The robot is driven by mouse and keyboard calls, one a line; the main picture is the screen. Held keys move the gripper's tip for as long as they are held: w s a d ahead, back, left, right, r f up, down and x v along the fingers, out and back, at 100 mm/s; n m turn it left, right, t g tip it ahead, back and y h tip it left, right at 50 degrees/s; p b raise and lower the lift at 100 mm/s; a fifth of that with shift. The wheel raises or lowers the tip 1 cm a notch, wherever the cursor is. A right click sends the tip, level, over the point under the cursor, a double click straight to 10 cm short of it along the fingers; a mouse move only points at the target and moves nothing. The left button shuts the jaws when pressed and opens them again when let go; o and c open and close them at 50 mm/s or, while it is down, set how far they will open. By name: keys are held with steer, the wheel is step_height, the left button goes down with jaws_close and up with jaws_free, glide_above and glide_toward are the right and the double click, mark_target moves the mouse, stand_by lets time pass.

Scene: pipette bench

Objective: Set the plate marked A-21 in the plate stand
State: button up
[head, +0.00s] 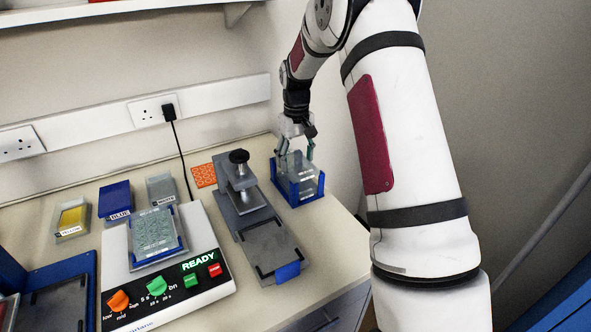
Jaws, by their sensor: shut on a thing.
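My gripper (296,151) points down at the back right of the bench and is shut on a clear plate (302,172). That plate is within the blue-cornered plate stand (283,187); I cannot tell whether it rests on the stand's floor. Its label is too small to read, so I cannot confirm A-21. Another clear plate (155,237) sits on the white shaker (205,240), whose display reads READY; its marking is also too small to read.
A grey press-like device (243,187) with a black knob stands just left of the stand. Yellow (72,219), blue (116,199) and grey-white (161,188) labelled trays stand behind the shaker. An orange patterned pad (203,175) lies near the wall. A blue rack (60,268) is at left.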

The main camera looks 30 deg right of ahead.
mark_target(296, 164)
steer(key=shift+f, duration=2)
steer(key=shift+f, duration=0.2)
steer(key=o, duration=1.2)
steer(key=shift+c, duration=0.2)
